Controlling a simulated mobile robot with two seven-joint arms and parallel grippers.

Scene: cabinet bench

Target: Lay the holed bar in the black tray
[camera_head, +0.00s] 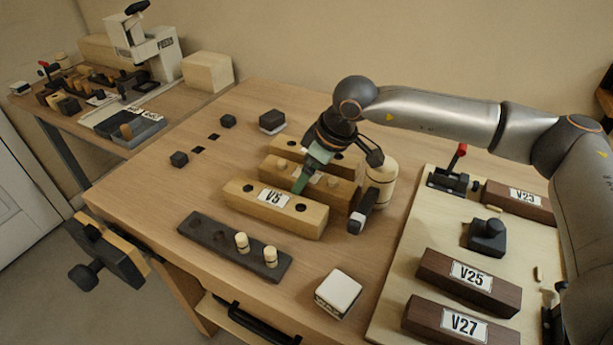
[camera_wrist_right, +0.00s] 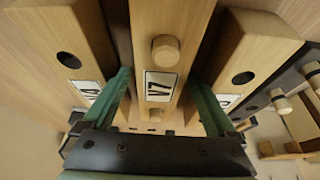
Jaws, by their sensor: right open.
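My right gripper (camera_head: 308,172) reaches down over a row of pale wooden bars in the head view. In the right wrist view its green fingers (camera_wrist_right: 160,82) are open, one on each side of a bar marked V7 (camera_wrist_right: 180,20) with round pegs. Contact is unclear. The V5 bar (camera_head: 238,193), pale with open holes, lies in front of it; it shows at right in the wrist view (camera_wrist_right: 262,45). Another holed pale bar (camera_wrist_right: 50,35) is at left there. A long dark bar (camera_head: 212,234) with holes and two pale pegs lies nearer. I cannot identify a black tray for certain.
A board (camera_head: 395,300) at right holds dark bars V23 (camera_head: 500,195), V25 (camera_head: 440,270) and V27 (camera_head: 425,316), and a red-handled clamp (camera_head: 455,165). A white block (camera_head: 338,292) lies at the front. A grey tray (camera_head: 145,133) is on the back table. The bench's left side is mostly clear.

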